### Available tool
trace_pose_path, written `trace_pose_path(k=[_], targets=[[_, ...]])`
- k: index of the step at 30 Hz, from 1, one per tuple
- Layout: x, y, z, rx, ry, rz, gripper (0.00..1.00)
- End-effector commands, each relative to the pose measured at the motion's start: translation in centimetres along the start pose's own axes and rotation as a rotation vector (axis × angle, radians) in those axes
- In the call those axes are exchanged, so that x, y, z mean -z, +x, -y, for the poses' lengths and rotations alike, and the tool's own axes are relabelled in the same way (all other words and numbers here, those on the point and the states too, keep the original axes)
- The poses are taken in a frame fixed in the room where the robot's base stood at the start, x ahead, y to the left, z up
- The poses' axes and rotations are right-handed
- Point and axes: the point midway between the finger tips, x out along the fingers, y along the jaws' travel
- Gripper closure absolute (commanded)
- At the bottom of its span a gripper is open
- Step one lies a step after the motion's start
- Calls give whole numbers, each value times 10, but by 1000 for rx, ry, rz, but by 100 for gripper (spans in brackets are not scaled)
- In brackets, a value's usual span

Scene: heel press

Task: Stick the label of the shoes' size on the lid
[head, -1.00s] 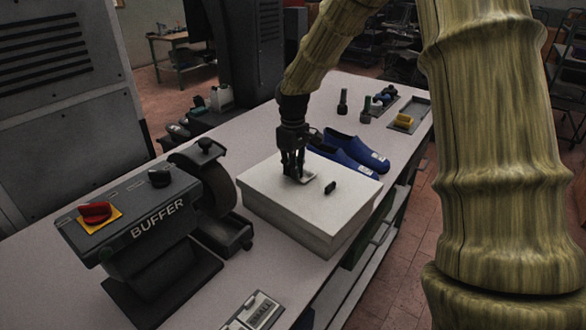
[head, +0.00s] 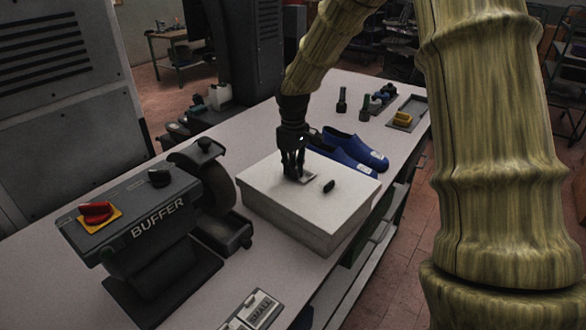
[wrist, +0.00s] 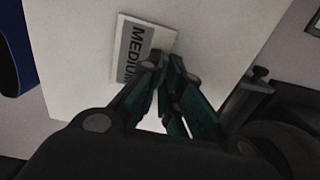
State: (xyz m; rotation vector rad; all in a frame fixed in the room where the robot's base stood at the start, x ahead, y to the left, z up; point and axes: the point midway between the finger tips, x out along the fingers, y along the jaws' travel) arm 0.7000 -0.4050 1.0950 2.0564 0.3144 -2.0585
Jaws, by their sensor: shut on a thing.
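A white box with a closed lid (head: 270,188) stands on the bench; the lid also shows in the wrist view (wrist: 75,95). My gripper (head: 299,179) points down at the lid's far middle part. In the wrist view my gripper (wrist: 165,62) is shut on the edge of a label reading MEDIUM (wrist: 130,50). The label lies flat or nearly flat over the lid; I cannot tell whether it touches. Blue shoes (head: 342,145) lie behind the box, with white tags too small to read.
A buffer machine (head: 150,225) stands to the left. A holder with a SMALL label (head: 262,306) lies at the front edge. Bottles and a tray (head: 409,112) stand at the back.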

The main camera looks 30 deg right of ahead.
Motion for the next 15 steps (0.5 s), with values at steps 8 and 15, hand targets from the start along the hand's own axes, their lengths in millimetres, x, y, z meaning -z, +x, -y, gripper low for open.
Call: trace_pose_path(k=[8, 15], targets=[[0, 1, 0, 0, 0, 0, 100], [0, 4, 0, 0, 0, 0, 100]])
